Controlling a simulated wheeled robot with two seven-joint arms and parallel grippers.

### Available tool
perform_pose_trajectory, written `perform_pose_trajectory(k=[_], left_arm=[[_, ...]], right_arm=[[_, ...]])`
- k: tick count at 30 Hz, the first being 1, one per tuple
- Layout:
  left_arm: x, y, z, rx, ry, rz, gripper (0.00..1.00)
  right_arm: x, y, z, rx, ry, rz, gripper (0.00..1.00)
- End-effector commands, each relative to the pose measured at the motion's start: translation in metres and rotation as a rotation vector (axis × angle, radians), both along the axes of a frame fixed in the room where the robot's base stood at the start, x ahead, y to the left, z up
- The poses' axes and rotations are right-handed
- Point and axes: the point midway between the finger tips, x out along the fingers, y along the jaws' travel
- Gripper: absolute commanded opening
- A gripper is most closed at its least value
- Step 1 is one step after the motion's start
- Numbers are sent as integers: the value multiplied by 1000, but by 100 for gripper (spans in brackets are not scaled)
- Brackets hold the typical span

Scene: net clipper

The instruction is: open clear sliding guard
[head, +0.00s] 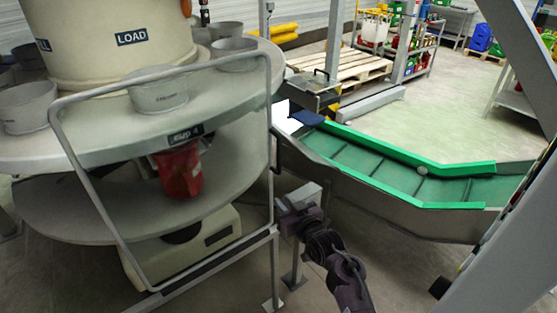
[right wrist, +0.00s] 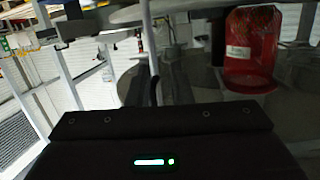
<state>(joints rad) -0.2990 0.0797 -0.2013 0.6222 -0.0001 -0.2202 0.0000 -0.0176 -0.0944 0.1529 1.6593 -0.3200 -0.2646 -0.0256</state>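The clear sliding guard (head: 268,130) shows as a rounded grey tube frame with a see-through pane in front of the round machine. Its upright right side runs down in front of the lower disc. My right gripper (head: 298,200) is low, just right of that upright side; I cannot tell whether it touches the frame. In the right wrist view, a thin grey upright bar (right wrist: 149,40) stands ahead of my dark gripper body, with a small black piece at its lower end. The fingertips cannot be made out, so their opening is unclear. My left gripper is out of view.
The round machine (head: 90,145) carries several grey cups and a LOAD label. A red container (head: 180,172) hangs under its upper disc; it also shows in the right wrist view (right wrist: 250,50). A green-edged conveyor (head: 400,180) runs to the right. Pallets (head: 345,68) stand behind.

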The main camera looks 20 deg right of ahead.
Motion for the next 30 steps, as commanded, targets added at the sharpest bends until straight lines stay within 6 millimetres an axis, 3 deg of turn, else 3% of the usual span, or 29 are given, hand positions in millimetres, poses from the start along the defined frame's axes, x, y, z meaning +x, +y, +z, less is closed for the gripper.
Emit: perform_pose_trajectory(k=[1, 3, 7, 11, 21, 30], left_arm=[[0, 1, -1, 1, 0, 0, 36], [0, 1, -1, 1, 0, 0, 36], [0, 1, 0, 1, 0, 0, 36], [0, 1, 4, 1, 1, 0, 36], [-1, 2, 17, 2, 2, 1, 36], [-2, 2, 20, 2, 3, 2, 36]], right_arm=[[4, -6, 36, -2, -66, -8, 19], [6, -12, 70, -8, -129, -15, 19], [7, -18, 100, -15, -183, -22, 19], [17, -17, 105, -15, -189, -22, 19], [67, -9, 105, -15, -188, -22, 19], [83, -7, 102, -15, -186, -22, 19]])
